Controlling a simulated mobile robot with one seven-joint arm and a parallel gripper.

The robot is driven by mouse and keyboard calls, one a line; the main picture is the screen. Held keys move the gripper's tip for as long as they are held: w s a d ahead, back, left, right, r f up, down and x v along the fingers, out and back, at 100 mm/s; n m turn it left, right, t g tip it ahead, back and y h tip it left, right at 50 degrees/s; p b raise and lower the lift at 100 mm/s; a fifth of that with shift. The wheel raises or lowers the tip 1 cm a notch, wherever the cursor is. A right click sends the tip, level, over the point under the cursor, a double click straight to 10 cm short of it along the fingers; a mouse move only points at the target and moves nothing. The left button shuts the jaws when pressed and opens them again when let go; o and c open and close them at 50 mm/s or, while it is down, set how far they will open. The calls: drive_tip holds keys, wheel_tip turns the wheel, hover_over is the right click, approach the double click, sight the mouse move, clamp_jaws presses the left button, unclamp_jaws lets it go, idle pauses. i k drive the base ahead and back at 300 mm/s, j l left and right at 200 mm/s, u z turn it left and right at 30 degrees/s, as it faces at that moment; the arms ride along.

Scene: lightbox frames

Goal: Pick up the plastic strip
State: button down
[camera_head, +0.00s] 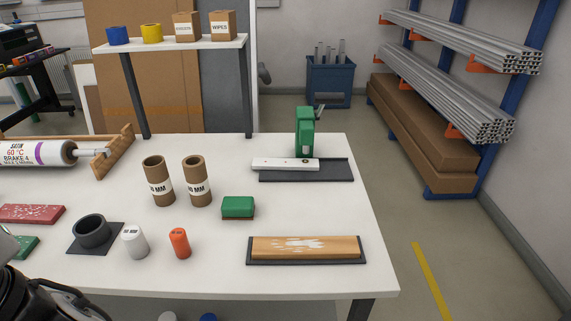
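The white plastic strip (277,163) lies flat at the back right of the white table. It has a small dark spot near its right part. Its right part is at the foot of a green hand press (305,131), on or just over a dark grey base plate (330,172). Its left end reaches past the plate's left edge. A dark part of my arm with a cable shows in the bottom left corner, far from the strip. My gripper's fingers are not in view.
Two cardboard tubes (158,181) and a green block (238,207) stand in front and left of the strip. A wooden block (305,246) lies on a dark tray near the front edge. An orange cylinder (180,243) and white cylinder (134,242) stand front left. A raised shelf (172,47) is behind.

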sight(280, 163)
drive_tip(key=j+u, duration=0.4)
drive_tip(key=i+j+u, duration=0.1)
drive_tip(key=j+u, duration=0.25)
drive_tip(key=j, duration=0.15)
